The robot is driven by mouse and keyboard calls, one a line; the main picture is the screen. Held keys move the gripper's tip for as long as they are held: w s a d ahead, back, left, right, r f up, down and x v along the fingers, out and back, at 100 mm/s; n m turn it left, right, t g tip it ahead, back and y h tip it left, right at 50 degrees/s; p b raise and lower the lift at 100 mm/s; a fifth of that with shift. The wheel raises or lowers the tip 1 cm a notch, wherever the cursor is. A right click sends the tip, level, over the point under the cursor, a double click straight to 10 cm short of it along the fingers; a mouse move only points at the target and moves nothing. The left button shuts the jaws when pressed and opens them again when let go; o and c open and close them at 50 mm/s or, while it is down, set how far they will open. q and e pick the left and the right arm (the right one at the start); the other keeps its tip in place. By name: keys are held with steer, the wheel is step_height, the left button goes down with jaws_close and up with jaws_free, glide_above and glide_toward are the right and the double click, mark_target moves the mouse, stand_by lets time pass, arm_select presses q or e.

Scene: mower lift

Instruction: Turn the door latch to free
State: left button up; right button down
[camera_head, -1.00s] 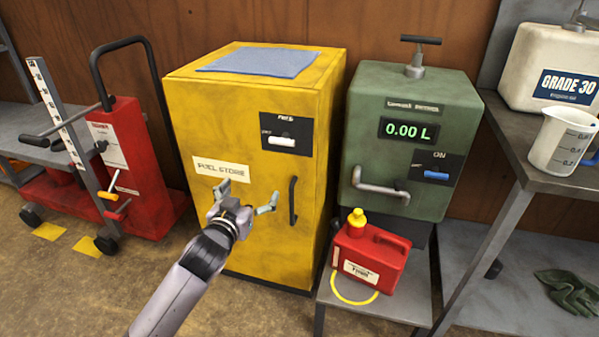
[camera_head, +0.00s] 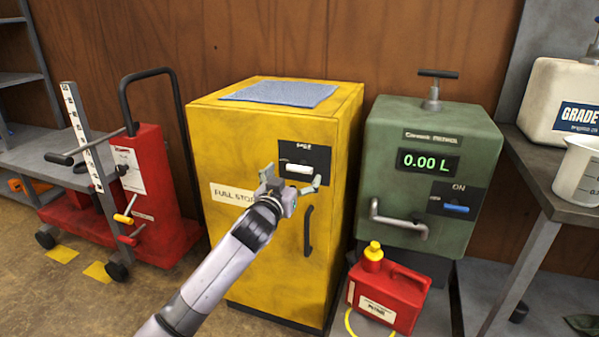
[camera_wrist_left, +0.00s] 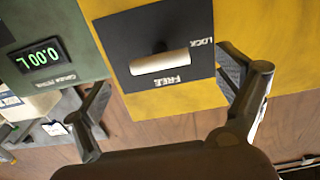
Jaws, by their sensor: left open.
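The yellow fuel store cabinet (camera_head: 270,260) has a black latch plate (camera_head: 318,156) high on its door. A white latch bar (camera_head: 299,168) lies roughly level across the plate. In the left wrist view the white bar (camera_wrist_left: 160,63) sits between the words LOCK and FREE, which read upside down or sideways. My left gripper (camera_head: 292,181) is open and empty just in front of the plate, partly covering its lower edge. In the left wrist view its fingers stand apart on either side of the plate, and neither visibly touches the bar. My right gripper is not in view.
A black door handle (camera_head: 308,231) is below the latch. A blue cloth (camera_head: 279,93) lies on the cabinet. The green dispenser (camera_head: 430,170) and red fuel can (camera_head: 388,292) stand to the right, and a red lift (camera_head: 155,180) stands left.

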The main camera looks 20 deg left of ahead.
mark_target(298, 170)
arm_select(q)
steer(key=shift+w+d+b, duration=0.1)
steer(key=shift+w+b, duration=0.2)
steer(key=shift+w, duration=1.95)
steer(key=shift+c, duration=0.3)
steer(key=c, duration=1.1)
